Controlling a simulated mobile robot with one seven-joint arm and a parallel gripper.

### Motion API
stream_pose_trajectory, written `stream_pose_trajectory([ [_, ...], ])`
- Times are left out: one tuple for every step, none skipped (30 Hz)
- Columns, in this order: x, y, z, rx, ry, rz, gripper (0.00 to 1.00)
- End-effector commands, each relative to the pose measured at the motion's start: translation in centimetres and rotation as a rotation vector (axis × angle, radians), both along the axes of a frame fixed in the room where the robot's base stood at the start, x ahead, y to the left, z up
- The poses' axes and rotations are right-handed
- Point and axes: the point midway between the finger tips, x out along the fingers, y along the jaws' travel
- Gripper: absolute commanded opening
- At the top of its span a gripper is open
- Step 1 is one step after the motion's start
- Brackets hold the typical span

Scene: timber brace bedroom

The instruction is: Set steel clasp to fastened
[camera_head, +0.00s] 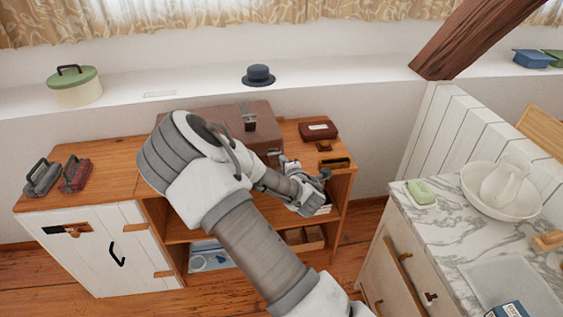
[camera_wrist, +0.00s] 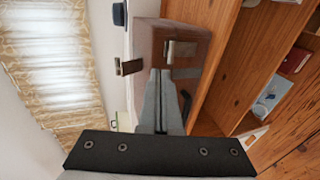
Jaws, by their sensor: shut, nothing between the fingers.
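A brown case (camera_head: 226,131) lies on top of the wooden cabinet, partly hidden behind my arm. A metal clasp (camera_head: 249,120) shows on it in the head view. In the wrist view the case (camera_wrist: 188,22) fills the upper middle. One metal clasp piece (camera_wrist: 180,48) sits on its face, and another (camera_wrist: 130,67) juts past its edge on the left. My gripper (camera_wrist: 160,72) is shut and empty, its fingertips close to the case between these two pieces. I cannot tell whether they touch. In the head view the fingertips are hard to make out.
The wooden cabinet (camera_head: 115,160) has open shelves below. A dark red box (camera_head: 318,131) lies right of the case. Dark red and grey objects (camera_head: 75,173) stand at left. A marble-topped counter (camera_head: 455,215) stands at right; a sloping timber brace (camera_head: 470,40) is behind.

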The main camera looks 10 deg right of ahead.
Motion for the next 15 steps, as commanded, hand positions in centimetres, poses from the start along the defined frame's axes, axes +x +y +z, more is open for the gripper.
stream_pose_trajectory([
  [-0.9, 0.0, 0.7, 0.002, -0.001, 0.0, 0.0],
  [-1.4, 0.0, 1.0, 0.002, -0.001, 0.0, 0.0],
  [-2.0, -0.1, 1.4, 0.003, -0.001, -0.001, 0.0],
  [-2.4, -0.1, 1.7, 0.003, -0.001, -0.001, 0.0],
  [-2.8, -0.1, 1.9, 0.003, -0.002, 0.0, 0.0],
  [-3.3, -0.1, 2.2, 0.002, -0.001, 0.0, 0.0],
  [-3.5, -0.1, 2.4, 0.002, -0.001, 0.0, 0.0],
  [-3.8, -0.2, 2.6, 0.002, -0.001, 0.0, 0.0],
  [-4.1, -0.2, 2.8, 0.002, 0.0, 0.0, 0.0],
  [-4.3, -0.2, 2.9, 0.002, 0.0, 0.002, 0.0],
  [-4.5, -0.2, 3.0, 0.002, 0.0, 0.002, 0.0],
  [-4.6, -0.2, 3.1, 0.002, 0.0, 0.002, 0.0],
  [-4.7, -0.2, 3.2, 0.001, 0.0, 0.002, 0.0],
  [-4.8, -0.2, 3.2, 0.001, 0.0, 0.002, 0.0],
  [-4.8, -0.2, 3.2, 0.001, 0.0, 0.002, 0.0],
])
